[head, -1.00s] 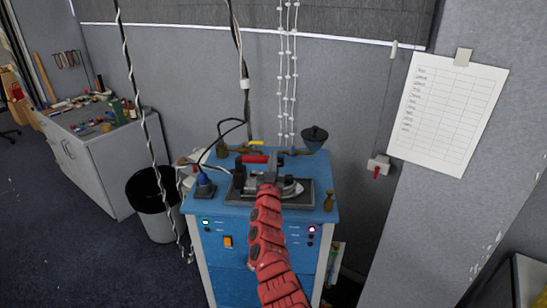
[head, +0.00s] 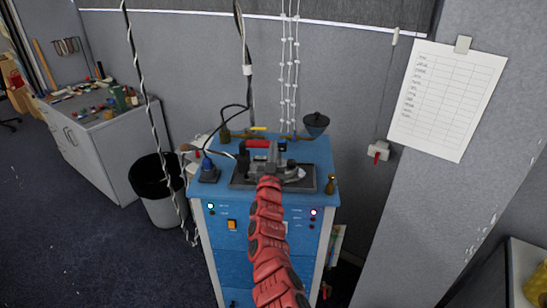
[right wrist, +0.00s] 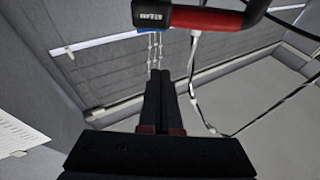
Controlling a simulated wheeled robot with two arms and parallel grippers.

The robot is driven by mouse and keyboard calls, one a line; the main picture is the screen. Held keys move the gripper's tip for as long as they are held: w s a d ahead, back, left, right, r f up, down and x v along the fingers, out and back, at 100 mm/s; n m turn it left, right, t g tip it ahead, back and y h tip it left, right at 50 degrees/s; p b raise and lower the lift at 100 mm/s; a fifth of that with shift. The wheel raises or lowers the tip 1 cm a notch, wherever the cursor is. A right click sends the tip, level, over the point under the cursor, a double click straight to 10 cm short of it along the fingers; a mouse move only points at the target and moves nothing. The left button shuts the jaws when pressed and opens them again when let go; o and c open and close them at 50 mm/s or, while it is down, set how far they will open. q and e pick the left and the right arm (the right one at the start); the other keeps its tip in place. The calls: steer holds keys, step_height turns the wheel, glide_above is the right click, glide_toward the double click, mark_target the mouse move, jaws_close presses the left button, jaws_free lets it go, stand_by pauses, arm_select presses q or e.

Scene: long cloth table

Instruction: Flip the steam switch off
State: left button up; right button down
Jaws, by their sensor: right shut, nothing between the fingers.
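The blue steam cabinet (head: 222,262) stands ahead of me. My right gripper (head: 264,164) is over the cabinet top, close to the iron (head: 290,173) and just in front of a red handle (head: 257,143). In the right wrist view its fingers (right wrist: 160,74) are shut and empty. Above them there is a black and red handle (right wrist: 200,17) with a label that seems to read STEAM. My arm hides part of the front panel. My left gripper is out of view.
The iron rests on a dark tray (head: 240,182). Cables (head: 146,100) hang at the left. A black bin (head: 156,178) is beside the cabinet; a wall box (head: 380,150) is at the right.

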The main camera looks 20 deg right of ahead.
steer(key=p+v, duration=0.2)
steer(key=v, duration=0.1)
steer(key=shift+s, duration=0.45)
steer(key=shift+f, duration=0.1)
